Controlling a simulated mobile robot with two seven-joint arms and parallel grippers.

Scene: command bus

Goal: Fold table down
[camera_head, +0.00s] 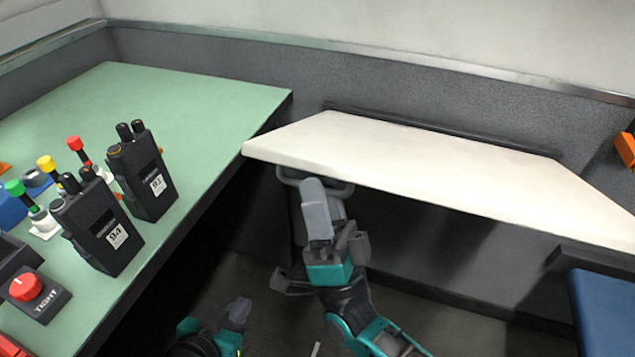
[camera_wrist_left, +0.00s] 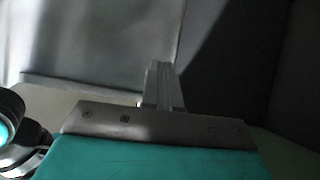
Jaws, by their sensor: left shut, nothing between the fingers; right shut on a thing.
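The cream fold-out table (camera_head: 430,165) stands out level from the grey wall, with a dark hinge strip (camera_head: 440,130) along its back edge. A grey looped handle (camera_head: 345,188) shows under its front left corner. My right gripper (camera_head: 314,195) is at this handle, its grey fingers shut on it; the fingers hide part of the contact. My left gripper (camera_head: 239,310) is low over the dark floor, well below and left of the table. It is shut and empty, and its closed fingers also show in the left wrist view (camera_wrist_left: 160,85).
At left a green counter (camera_head: 200,95) holds two black radios (camera_head: 100,225) (camera_head: 145,175), coloured knobbed parts and a red dial (camera_head: 27,287). Its edge is near the table's left corner. A blue seat (camera_head: 605,310) stands below the table at right. Floor under the table looks clear.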

